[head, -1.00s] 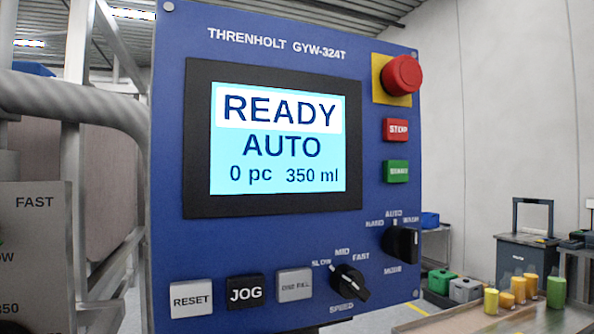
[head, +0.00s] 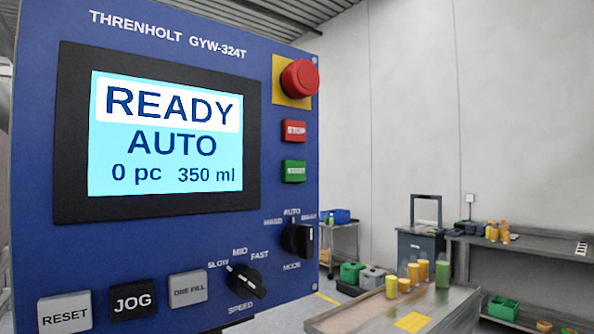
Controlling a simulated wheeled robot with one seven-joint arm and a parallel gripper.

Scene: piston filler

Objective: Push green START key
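The green START key (head: 294,171) is on the right side of the blue control panel (head: 190,245) in the head view. It sits just below the red STOP key (head: 294,131). Its lettering is blurred. The panel's screen (head: 166,134) reads READY, AUTO, 0 pc, 350 ml. My gripper is not in view, and nothing covers the green key.
A red mushroom button (head: 300,78) is above the keys. The MODE knob (head: 298,240) and SPEED knob (head: 246,281) are below, with RESET, JOG and grey keys along the bottom. A metal table (head: 453,308) with several bottles stands right of the panel.

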